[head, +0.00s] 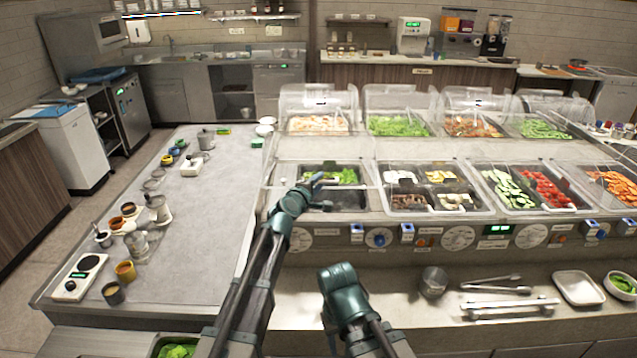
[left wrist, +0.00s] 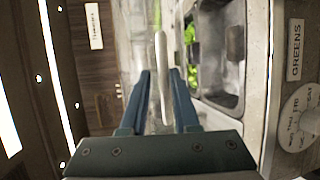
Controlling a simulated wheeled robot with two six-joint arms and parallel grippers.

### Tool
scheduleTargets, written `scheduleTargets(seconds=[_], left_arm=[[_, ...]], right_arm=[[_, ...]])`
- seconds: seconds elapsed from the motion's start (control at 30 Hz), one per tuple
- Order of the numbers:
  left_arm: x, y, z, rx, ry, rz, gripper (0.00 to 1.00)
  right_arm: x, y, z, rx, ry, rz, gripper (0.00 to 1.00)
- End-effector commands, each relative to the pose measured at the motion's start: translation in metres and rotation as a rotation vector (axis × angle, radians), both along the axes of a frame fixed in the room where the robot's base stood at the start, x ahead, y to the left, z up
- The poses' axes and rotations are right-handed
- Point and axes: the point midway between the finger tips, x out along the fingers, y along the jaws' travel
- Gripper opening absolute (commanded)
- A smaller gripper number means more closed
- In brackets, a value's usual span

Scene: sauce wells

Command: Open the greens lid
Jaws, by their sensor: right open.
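The greens well (head: 345,201) is the leftmost front well of the counter, with green leaves at its back and a dark front part. A pale bar, apparently the handle of the clear greens lid, crosses above it. My left gripper (head: 318,180) is at this bar. In the left wrist view, the white handle (left wrist: 163,75) lies between the two blue fingers of my left gripper (left wrist: 161,74); contact is unclear. The GREENS label (left wrist: 296,50) is on the counter front beside the well. My right gripper (head: 343,290) is low over the front shelf, away from the lid; its fingertips are hidden.
More covered wells with cut vegetables (head: 530,190) run to the right. The front shelf holds a metal cup (head: 434,282), tongs (head: 497,286) and a white tray (head: 578,288). A grey side counter (head: 190,245) on the left has cups and a scale along its far left edge.

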Motion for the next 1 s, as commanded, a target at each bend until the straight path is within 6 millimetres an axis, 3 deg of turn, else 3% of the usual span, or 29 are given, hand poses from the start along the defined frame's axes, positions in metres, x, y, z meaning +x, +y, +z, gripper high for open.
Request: scheduleTargets(seconds=[0.2, 1.0], left_arm=[[0.0, 0.0, 0.0, 0.0, 0.0, 0.0, 0.28], [-0.045, 0.021, 0.025, 0.0, 0.0, 0.001, 0.28]], right_arm=[[0.002, -0.001, 0.0, -0.004, -0.003, 0.052, 0.5], [0.001, -0.001, 0.025, -0.004, -0.002, 0.047, 0.5]])
